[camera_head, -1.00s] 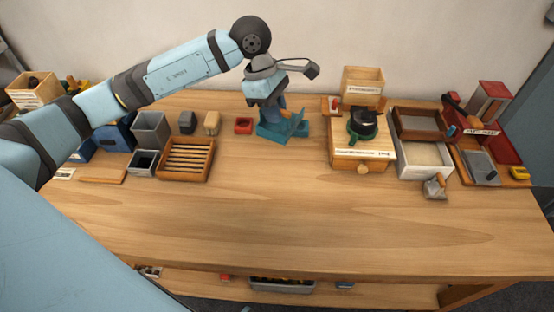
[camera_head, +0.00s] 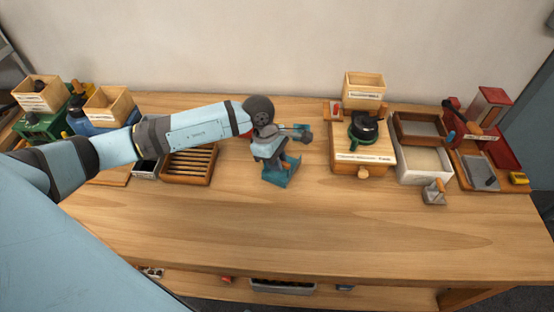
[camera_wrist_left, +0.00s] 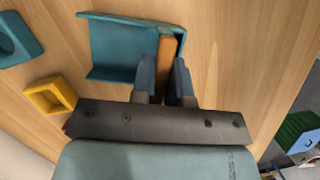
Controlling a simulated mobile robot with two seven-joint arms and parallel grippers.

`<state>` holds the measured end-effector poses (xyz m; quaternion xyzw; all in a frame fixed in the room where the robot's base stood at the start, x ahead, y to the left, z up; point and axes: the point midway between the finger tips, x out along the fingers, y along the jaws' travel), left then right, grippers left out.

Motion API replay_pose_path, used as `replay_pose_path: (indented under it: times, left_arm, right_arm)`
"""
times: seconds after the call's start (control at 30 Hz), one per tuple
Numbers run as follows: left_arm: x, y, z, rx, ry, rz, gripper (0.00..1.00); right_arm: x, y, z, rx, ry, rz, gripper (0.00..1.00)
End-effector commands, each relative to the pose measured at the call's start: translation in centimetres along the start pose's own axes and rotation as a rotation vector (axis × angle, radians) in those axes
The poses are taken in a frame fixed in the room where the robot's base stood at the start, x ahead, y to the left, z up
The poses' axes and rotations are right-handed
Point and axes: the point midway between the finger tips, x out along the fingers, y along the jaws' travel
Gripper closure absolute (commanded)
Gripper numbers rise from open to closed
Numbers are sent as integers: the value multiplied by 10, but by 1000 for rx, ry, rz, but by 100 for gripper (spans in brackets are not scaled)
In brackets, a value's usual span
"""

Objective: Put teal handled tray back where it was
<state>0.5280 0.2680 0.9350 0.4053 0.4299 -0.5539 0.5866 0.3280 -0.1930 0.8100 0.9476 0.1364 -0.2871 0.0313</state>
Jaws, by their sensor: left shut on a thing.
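The teal tray (camera_head: 281,176) is an open scoop-like piece with low walls and an orange-brown handle. In the left wrist view the tray (camera_wrist_left: 125,45) lies beyond my fingers, and its handle (camera_wrist_left: 166,50) stands between them. My left gripper (camera_wrist_left: 163,80) is shut on this handle. In the head view my left gripper (camera_head: 275,160) points down over the middle of the table, with the tray under it. I cannot tell whether the tray touches the wood. My right gripper is not in view.
A teal piece (camera_head: 297,127) shows partly behind my wrist. In the wrist view a hollow teal block (camera_wrist_left: 15,40) and a yellow tray (camera_wrist_left: 50,96) lie nearby. A slatted wooden rack (camera_head: 188,165) is left, a wooden box (camera_head: 362,155) right. The table's front (camera_head: 300,225) is clear.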

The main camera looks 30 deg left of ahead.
Motion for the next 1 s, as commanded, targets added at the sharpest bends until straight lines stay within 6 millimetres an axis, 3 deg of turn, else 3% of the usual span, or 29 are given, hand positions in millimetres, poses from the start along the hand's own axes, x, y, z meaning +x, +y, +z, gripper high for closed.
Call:
replay_pose_path:
  times: [0.3, 0.33, 0.4, 0.43, 0.8, 1.0]
  left_arm:
    - [4, 0, -1, 1, 0, 1, 100]
    - [2, 0, -1, 1, 0, 0, 78]
    - [2, 0, -1, 0, 0, 0, 62]
    - [2, 0, -1, 0, 0, 0, 60]
    - [-4, 0, 0, 1, 0, 1, 60]
    - [-40, 1, -1, 3, 2, 5, 60]
  right_arm:
    - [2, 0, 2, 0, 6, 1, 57]
    - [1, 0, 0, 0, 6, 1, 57]
    - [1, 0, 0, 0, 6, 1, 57]
    - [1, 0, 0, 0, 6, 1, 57]
    - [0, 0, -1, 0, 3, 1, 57]
    - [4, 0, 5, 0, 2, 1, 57]
